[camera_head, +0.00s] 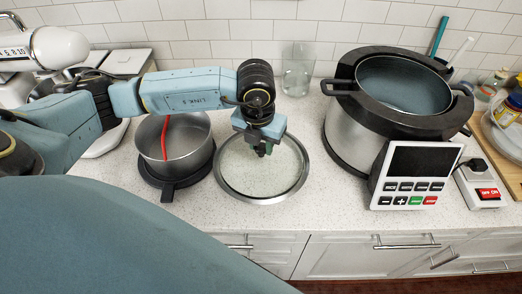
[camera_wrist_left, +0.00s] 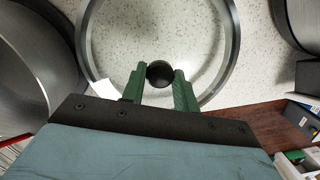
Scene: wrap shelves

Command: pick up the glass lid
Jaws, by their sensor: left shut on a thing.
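The glass lid (camera_head: 240,178) is a clear disc with a grey metal rim, on the speckled counter between the pot and the large cooker. It also shows in the left wrist view (camera_wrist_left: 205,50), with a round black knob (camera_wrist_left: 159,74) at its middle. My left gripper (camera_wrist_left: 160,78) has its green fingers on both sides of the knob and is shut on it. In the head view the left gripper (camera_head: 266,150) reaches down over the lid and hides the knob. I cannot tell whether the lid touches the counter. My right gripper is not in view.
A metal pot (camera_head: 190,150) with a red strip inside stands close left of the lid. A large cooker (camera_head: 345,130) with a dark pan (camera_head: 403,84) on top and a control panel (camera_head: 415,172) stands right. A glass (camera_head: 297,75) stands behind, near the tiled wall.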

